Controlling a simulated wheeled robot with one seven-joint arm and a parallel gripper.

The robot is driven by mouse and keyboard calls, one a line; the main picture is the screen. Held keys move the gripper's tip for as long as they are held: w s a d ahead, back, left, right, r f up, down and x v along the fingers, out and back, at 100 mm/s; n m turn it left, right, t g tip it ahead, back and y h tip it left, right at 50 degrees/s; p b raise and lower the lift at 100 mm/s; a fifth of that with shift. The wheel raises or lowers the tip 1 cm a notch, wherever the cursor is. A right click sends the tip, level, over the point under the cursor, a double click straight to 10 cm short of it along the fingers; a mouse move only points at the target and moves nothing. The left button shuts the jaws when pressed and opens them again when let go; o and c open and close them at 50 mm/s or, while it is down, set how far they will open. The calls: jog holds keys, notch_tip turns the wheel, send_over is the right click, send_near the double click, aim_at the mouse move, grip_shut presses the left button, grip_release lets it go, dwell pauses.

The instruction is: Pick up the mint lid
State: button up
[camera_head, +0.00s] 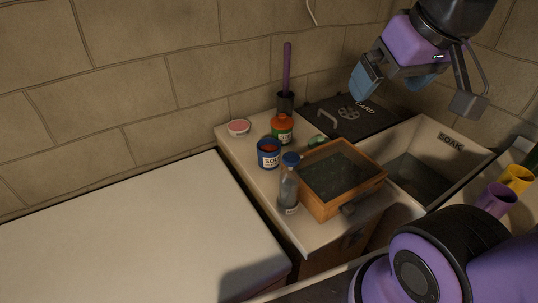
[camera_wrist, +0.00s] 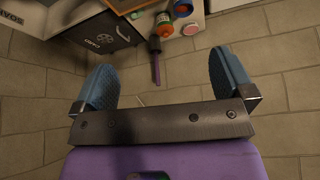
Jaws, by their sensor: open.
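A small mint-green piece (camera_head: 316,141), likely the mint lid, shows on the counter just behind the wooden box (camera_head: 322,212). The box hides part of it, so its full shape cannot be told. My gripper (camera_head: 393,84) is open and empty, high above the back right of the counter and well apart from the green piece.
Around the green piece stand an orange jar (camera_head: 282,131), a blue tin (camera_head: 268,157), a clear bottle (camera_head: 289,188) and a dark pot with a purple handle (camera_head: 287,70). A black card box (camera_head: 340,116) and a sink (camera_head: 472,157) lie right. Purple (camera_head: 494,201) and yellow (camera_head: 517,178) mugs stand further right.

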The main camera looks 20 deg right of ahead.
jog(key=shift+w, duration=0.1)
jog(key=g, duration=0.4)
send_over(321, 138)
jog(key=s, duration=0.1)
notch_tip(321, 138, down, 30)
jog(key=f, duration=0.6)
jog(key=shift+w+d, duration=0.15)
jog(key=shift+w, duration=0.1)
jog(key=shift+w+f, duration=0.25)
jog(key=shift+f, duration=1)
jog(key=shift+w+f, duration=0.2)
jog(key=shift+f, duration=1)
jog(key=c, duration=0.6)
